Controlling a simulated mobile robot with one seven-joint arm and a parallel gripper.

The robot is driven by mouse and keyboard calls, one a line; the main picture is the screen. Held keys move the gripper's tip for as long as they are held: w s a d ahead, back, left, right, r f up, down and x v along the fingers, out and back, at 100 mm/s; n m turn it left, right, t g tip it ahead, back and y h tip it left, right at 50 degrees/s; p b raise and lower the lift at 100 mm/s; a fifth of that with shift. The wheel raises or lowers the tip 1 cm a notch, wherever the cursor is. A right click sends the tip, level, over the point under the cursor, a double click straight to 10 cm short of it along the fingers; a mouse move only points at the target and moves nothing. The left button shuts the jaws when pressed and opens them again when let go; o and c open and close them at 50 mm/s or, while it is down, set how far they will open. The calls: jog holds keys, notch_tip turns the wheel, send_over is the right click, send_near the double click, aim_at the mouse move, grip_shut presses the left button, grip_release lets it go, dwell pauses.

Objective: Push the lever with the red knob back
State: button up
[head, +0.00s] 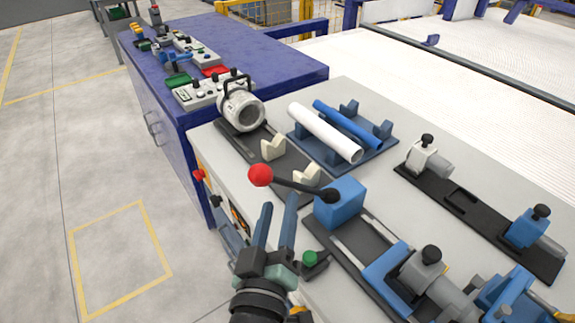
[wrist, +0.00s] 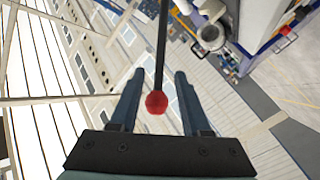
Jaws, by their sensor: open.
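The red knob (head: 260,175) sits at the end of a thin black lever (head: 297,186), which comes out of a blue block (head: 341,205) on the bench. The lever points left and slightly up. My gripper (head: 278,206) is open, its two fingers pointing up just below the knob and lever in the head view. In the wrist view the red knob (wrist: 156,102) appears between the two open fingers, with the black lever (wrist: 162,45) running up from it. I cannot tell whether a finger touches the knob or lever.
A green knob (head: 310,258) stands right of my gripper. The block's dark rail (head: 330,240) carries more blue fixtures. A grey clamp ring (head: 242,108) and a rack with a white pipe (head: 325,133) and a blue pipe (head: 348,125) lie behind. Left is open floor.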

aim_at(305, 187)
jog(key=w+d+p, duration=0.1)
jog(key=w, duration=0.8)
jog(key=shift+w+d, duration=0.2)
jog(key=shift+w, duration=0.15)
grip_shut()
dwell(0.9)
